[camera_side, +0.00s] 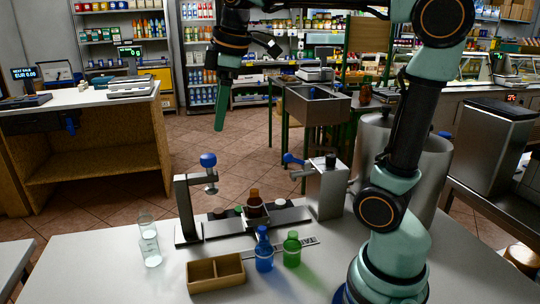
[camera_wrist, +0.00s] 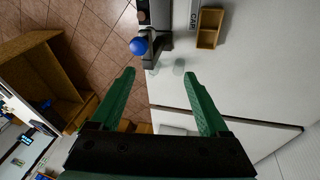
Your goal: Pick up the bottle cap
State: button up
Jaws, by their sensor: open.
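My gripper (camera_side: 220,110) hangs high above the floor behind the table, above and apart from the bottling stand. In the wrist view its two green fingers (camera_wrist: 158,74) are spread wide with nothing between them. A small pale round piece (camera_side: 280,202) and a small green one (camera_side: 238,209) show on the dark rail (camera_side: 290,217); either may be a bottle cap, but they are too small to tell. A brown bottle (camera_side: 254,207) stands at the rail between them. The two-compartment wooden tray (camera_side: 216,288) looks empty; it also shows in the wrist view (camera_wrist: 197,28).
Clear bottles (camera_side: 150,248), a blue bottle (camera_side: 264,252) and a green bottle (camera_side: 292,250) stand on the white table (camera_side: 120,285). A blue-knobbed press (camera_side: 184,205) and a metal box with a blue lever (camera_side: 327,190) flank the rail. The table's front left is free.

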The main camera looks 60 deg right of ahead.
jog(key=w+d+n+g, duration=0.1)
jog(key=w+d+n, duration=0.3)
jog(key=w+n, duration=0.15)
jog(key=n+g, duration=0.2)
jog(key=n, duration=0.5)
send_over(219, 209)
notch_tip(219, 209, down, 6)
notch_tip(219, 209, down, 23)
jog(key=shift+s+a+r, duration=0.1)
jog(key=shift+s+a, duration=0.05)
jog(key=shift+f, duration=2.85)
jog(key=shift+c, duration=0.3)
grip_shut()
